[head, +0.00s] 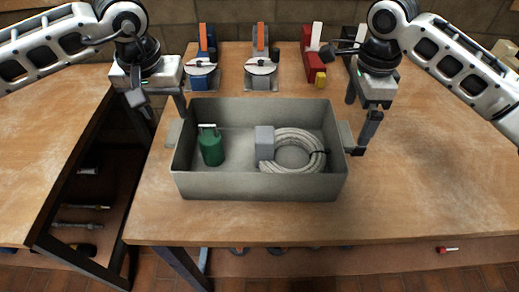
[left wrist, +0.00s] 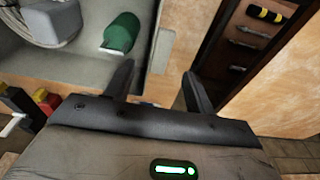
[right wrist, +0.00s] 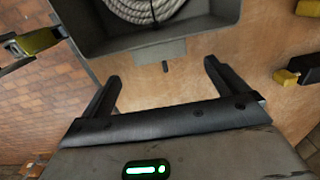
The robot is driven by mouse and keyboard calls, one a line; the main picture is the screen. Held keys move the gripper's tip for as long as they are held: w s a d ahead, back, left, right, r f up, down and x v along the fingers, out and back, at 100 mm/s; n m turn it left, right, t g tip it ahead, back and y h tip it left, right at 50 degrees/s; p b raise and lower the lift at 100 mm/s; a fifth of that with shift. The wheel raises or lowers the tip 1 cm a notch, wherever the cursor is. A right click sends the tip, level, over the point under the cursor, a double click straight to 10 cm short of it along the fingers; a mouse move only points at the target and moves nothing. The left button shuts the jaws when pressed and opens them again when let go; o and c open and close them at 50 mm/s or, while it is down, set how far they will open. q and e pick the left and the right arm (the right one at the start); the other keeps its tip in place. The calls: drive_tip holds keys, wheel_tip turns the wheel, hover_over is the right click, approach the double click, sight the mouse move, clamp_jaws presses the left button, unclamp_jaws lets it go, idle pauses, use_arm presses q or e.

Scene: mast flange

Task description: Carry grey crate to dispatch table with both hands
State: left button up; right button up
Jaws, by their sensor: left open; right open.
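The grey crate (head: 260,187) stands upright on the right-hand wooden table, with a tab handle at each end. Inside are a green block-like item with a metal loop (head: 211,148) and a coiled pale hose (head: 300,150) beside a grey block. My left gripper (head: 162,106) is open and empty above the left handle (head: 175,133); in the left wrist view that handle (left wrist: 162,52) lies just beyond the fingertips. My right gripper (head: 360,116) is open and empty by the right handle (head: 346,137); in the right wrist view this handle (right wrist: 160,52) lies beyond the fingertips. Neither visibly touches. Which table is dispatch is unclear.
Another wooden table (head: 45,140) stands at the left, across a dark gap with tools on a low shelf (head: 85,215). Blue (head: 203,62), grey and red (head: 313,52) devices line the back of the crate's table. Its right side is clear. A red-handled tool (head: 447,250) lies low at front right.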

sight(175, 130)
use_arm(q)
drive_tip(key=f, duration=0.5)
drive_tip(key=w+f, duration=0.1)
drive_tip(key=f, duration=0.2)
drive_tip(key=shift+w, duration=0.1)
use_arm(e)
wheel_tip(175, 130, down, 8)
drive_tip(key=shift+f, duration=0.1)
use_arm(q)
clamp_jaws()
use_arm(e)
drive_tip(key=c, duration=1.5)
use_arm(q)
drive_tip(key=shift+r, duration=0.15)
